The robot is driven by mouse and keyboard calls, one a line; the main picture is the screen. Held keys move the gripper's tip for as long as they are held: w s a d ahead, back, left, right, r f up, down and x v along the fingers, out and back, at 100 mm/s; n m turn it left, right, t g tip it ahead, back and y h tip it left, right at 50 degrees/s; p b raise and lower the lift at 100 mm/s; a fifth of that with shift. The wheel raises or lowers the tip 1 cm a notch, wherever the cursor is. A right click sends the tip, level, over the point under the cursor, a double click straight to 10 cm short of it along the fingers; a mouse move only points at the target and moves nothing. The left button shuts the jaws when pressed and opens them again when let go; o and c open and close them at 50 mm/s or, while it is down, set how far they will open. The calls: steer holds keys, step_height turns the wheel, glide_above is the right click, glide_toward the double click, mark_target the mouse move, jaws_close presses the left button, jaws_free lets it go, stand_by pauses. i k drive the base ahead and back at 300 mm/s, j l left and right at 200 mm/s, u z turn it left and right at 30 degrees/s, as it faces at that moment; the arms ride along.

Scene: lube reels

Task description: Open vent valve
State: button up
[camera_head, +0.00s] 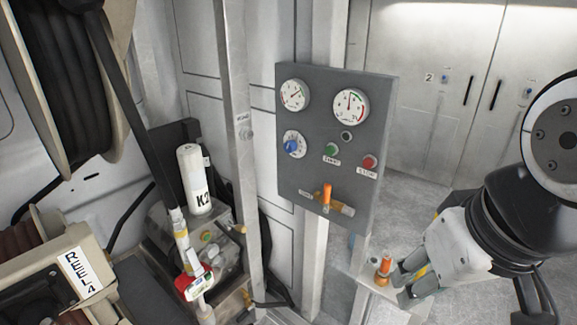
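A valve with an upright orange lever (327,196) sits at the bottom of the grey gauge panel (287,172); its small label is too small to read. A second orange handle (384,268) stands lower right, on a pale ledge below the panel. I cannot tell from labels which is the vent valve. My gripper (401,284) is at the lower right, just right of the second handle, its dark fingers pointing left towards it. The fingers look parted, with nothing seen between them; whether they touch the handle is unclear.
The panel carries gauges, a blue knob (292,146), a green button (331,149) and a red button (370,162). A metal post (238,100) stands left of it. Left are a white K2 cylinder (195,180) and hose reels (70,80). Cabinets (430,80) line the back.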

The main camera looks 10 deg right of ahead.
mark_target(327, 188)
steer(key=i+j+z, duration=0.4)
steer(key=i+j, duration=0.15)
steer(key=j, duration=0.25)
steer(key=i+j+z, duration=0.2)
steer(key=j, duration=0.25)
steer(key=i+l, duration=0.05)
